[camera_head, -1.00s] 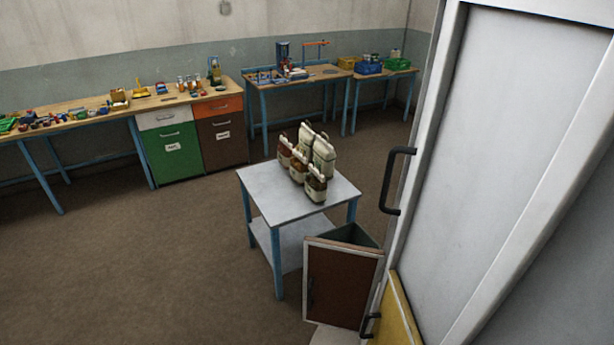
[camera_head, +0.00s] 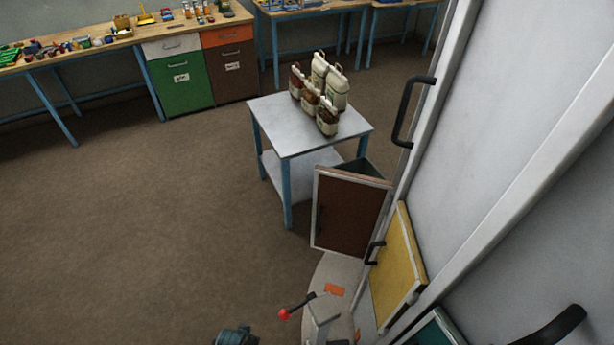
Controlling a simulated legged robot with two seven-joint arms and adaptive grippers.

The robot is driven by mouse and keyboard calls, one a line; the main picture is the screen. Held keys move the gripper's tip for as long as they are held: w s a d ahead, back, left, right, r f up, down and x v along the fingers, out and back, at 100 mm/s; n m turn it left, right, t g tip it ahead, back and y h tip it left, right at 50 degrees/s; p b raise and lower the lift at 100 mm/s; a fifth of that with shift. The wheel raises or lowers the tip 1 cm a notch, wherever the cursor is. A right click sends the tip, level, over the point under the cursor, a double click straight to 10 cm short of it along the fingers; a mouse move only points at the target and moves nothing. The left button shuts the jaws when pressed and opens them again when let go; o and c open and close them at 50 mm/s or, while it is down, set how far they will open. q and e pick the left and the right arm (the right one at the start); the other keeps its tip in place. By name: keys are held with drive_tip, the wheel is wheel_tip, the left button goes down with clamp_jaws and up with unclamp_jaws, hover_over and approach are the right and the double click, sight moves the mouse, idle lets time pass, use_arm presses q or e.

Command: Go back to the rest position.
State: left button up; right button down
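Neither of my grippers can be made out in the head view. Several small cream and brown sacks (camera_head: 328,94) stand upright in a cluster on the right part of a grey-topped table (camera_head: 280,120) with blue legs and a lower shelf. Nothing is touching the sacks. A dark teal part (camera_head: 236,337) is cut off by the bottom edge, and I cannot tell what it is.
A tall white door (camera_head: 500,130) with a black handle fills the right. Below it are a brown-fronted bin (camera_head: 348,212), a yellow panel (camera_head: 397,265) and a red-knobbed lever (camera_head: 285,314). Workbenches (camera_head: 100,50) line the back wall. The left floor is clear.

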use_arm(q)
drive_tip(key=s+f+g+b, duration=0.1)
drive_tip(key=s+f, duration=0.2)
drive_tip(key=f, duration=0.8)
drive_tip(key=s+f, duration=0.2)
drive_tip(key=f, duration=0.9)
drive_tip(key=s+a+f+b, duration=0.1)
drive_tip(key=s+f, duration=0.6)
drive_tip(key=s, duration=0.1)
drive_tip(key=s+a+f+g, duration=0.1)
drive_tip(key=s+a+f, duration=0.1)
drive_tip(key=s+f, duration=0.5)
drive_tip(key=shift+s+a+f+b, duration=0.2)
drive_tip(key=shift+s+a+b, duration=0.15)
drive_tip(key=shift+s, duration=0.2)
drive_tip(key=shift+s+a+f+m, duration=0.1)
drive_tip(key=shift+s+a+m, duration=0.2)
drive_tip(key=shift+s, duration=0.05)
